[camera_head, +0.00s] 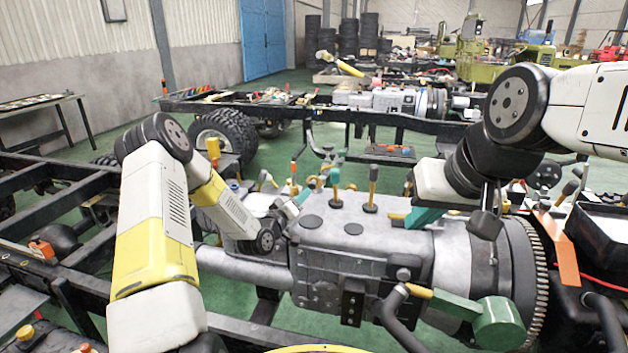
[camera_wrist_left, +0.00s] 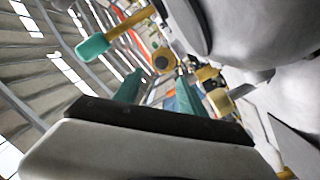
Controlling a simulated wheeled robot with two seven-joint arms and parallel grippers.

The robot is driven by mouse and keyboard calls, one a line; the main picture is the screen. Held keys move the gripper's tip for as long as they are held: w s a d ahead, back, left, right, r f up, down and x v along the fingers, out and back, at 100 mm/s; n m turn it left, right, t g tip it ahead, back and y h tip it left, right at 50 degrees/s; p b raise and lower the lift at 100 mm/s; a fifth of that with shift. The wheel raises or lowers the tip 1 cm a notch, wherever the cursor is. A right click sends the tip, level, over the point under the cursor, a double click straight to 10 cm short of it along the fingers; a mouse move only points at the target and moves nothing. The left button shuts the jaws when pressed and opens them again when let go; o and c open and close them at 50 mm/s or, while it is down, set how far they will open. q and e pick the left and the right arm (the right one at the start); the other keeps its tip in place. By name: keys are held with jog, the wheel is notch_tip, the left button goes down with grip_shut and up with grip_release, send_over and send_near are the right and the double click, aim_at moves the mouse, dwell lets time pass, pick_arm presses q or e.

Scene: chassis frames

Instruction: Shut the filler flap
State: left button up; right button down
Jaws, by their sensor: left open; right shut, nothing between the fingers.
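A green round fitting (camera_head: 498,322) with a green arm and a yellow tip sits low on the right of the grey gearbox housing (camera_head: 350,240); I cannot tell for certain that this is the filler flap, or how far open it is. My right gripper (camera_head: 418,217) is shut and empty, above the housing's right part, its teal fingers close to a yellow handle (camera_head: 397,216). My left gripper (camera_head: 304,196) is small in the head view, over the housing's left end. In the left wrist view its teal fingers (camera_wrist_left: 156,92) stand apart with nothing held.
Black chassis rails (camera_head: 60,265) run at the left. A second chassis stands behind.

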aim_at(311, 186)
pick_arm(q)
jog(key=shift+w+d+f, duration=0.15)
jog(key=shift+w, duration=0.55)
jog(key=x, duration=0.6)
jog(key=shift+w+d, duration=0.15)
jog(key=shift+w, duration=0.2)
grip_shut()
dwell(0.5)
